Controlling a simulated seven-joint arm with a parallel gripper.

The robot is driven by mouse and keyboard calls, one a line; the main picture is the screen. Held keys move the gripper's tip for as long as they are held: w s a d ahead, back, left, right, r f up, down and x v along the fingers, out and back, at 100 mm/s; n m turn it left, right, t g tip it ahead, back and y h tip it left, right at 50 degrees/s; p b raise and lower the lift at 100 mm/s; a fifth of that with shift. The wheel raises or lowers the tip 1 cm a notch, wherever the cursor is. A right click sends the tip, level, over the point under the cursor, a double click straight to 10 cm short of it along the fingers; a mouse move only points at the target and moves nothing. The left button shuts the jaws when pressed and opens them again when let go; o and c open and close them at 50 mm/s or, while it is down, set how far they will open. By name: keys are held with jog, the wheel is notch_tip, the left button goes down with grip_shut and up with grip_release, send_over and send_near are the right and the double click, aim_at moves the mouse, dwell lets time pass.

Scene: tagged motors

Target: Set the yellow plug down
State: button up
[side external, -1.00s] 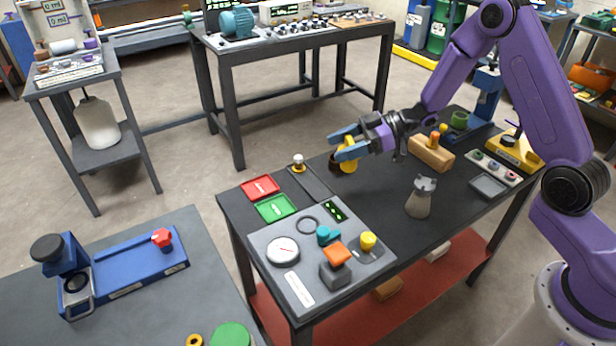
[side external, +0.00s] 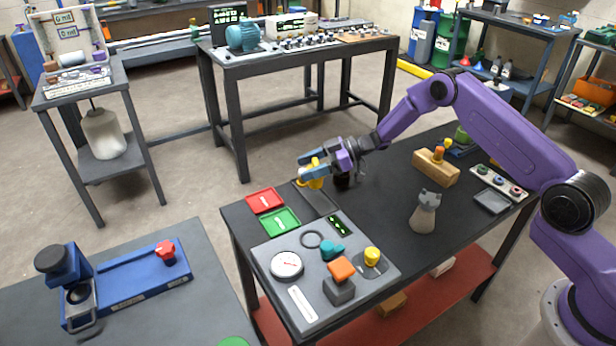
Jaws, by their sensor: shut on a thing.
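My gripper (side external: 313,167) has blue fingers and is shut on the yellow plug (side external: 313,181). The fingers cover part of the plug. The plug is at the far end of a dark grey strip (side external: 320,201) on the black table, near its far left edge. I cannot tell whether its underside touches the strip or is a little above it. The small post with a knob at that end of the strip is hidden behind the gripper and plug.
Red (side external: 265,200) and green (side external: 280,220) trays lie nearer the camera. The grey panel (side external: 265,262) carries a gauge and knobs. A grey flask-like object (side external: 425,212) and a wooden block (side external: 437,169) stand to the right.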

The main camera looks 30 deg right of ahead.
jog(key=shift+w+f, duration=0.45)
jog(key=shift+f, duration=1.55)
jog(key=shift+f, duration=0.2)
jog(key=o, duration=1.1)
jog(key=shift+r, duration=0.1)
